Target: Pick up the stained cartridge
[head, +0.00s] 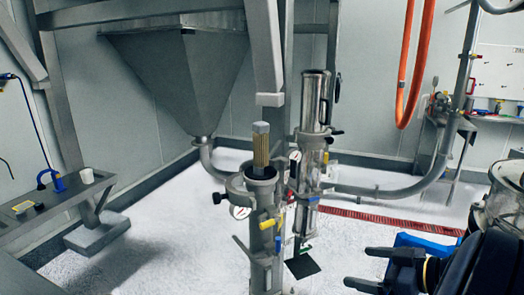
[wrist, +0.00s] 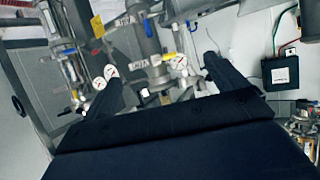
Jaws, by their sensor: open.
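The stained cartridge (head: 261,152), a yellow-brown ribbed cylinder with a grey top, stands upright in the open mouth of a metal filter housing (head: 262,215). Its lower part is hidden inside the housing. My gripper (head: 357,267) is at the lower right of the head view, apart from the cartridge, with its two dark fingers spread and nothing between them. In the wrist view my gripper (wrist: 164,72) shows open, with pipes and gauges beyond the fingers. I cannot make out the cartridge in the wrist view.
A second housing (head: 316,110) with a shiny cylinder stands just behind to the right. A large hopper (head: 180,70) hangs at back left. Orange hoses (head: 404,70) hang at right.

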